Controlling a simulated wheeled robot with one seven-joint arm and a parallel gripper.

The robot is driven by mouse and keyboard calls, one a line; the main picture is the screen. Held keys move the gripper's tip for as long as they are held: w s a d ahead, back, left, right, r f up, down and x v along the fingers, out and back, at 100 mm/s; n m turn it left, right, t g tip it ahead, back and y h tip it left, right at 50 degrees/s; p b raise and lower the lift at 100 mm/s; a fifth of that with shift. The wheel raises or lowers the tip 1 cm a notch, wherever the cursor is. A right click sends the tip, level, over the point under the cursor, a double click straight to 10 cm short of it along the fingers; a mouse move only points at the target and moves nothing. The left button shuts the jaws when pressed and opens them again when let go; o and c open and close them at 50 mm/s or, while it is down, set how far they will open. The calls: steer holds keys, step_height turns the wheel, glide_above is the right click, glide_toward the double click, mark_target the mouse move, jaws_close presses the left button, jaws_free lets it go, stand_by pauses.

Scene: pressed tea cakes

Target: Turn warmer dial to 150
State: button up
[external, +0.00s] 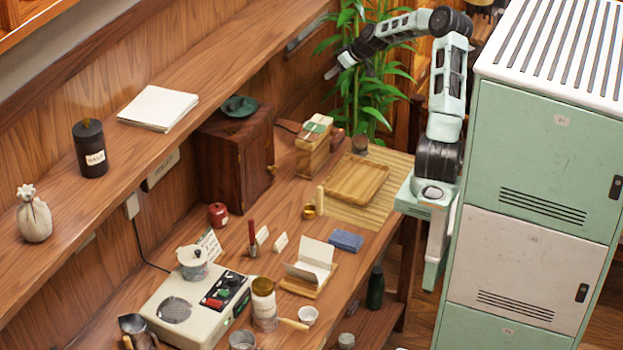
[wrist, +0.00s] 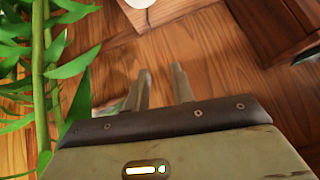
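The warmer (external: 205,328) is a cream box on the bench at lower left in the external view. Its black control panel (external: 225,290) carries small red and green parts and knobs. The dial's setting is too small to read. My gripper (external: 334,72) is high at the back, in front of the plant and far from the warmer. In the wrist view my gripper (wrist: 160,70) has its two fingers apart, with nothing between them. The warmer does not show in the wrist view.
A lidded pot (external: 193,263) and a cork-topped jar (external: 264,308) stand close around the panel. A dark wooden cabinet (external: 222,165) and a wooden tray (external: 356,180) are farther back. The shelf (external: 225,75) overhangs the bench; the plant (external: 368,90) is behind my gripper.

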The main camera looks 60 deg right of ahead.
steer(key=w+d+r+m+t+h+p, duration=0.2)
steer(key=w+d+r+m+p, duration=0.15)
steer(key=w+r, duration=0.25)
steer(key=m+g+y+p, duration=0.1)
steer(key=m+g+p, duration=0.9)
steer(key=m+p, duration=0.65)
glide_above(333, 131)
step_height(333, 131, down, 10)
steer(key=n, duration=0.1)
step_height(333, 131, down, 17)
steer(key=b, duration=1)
steer(key=shift+w+r+b, duration=0.1)
steer(key=shift+w+b, duration=0.05)
steer(key=shift+b, duration=0.15)
jaws_close()
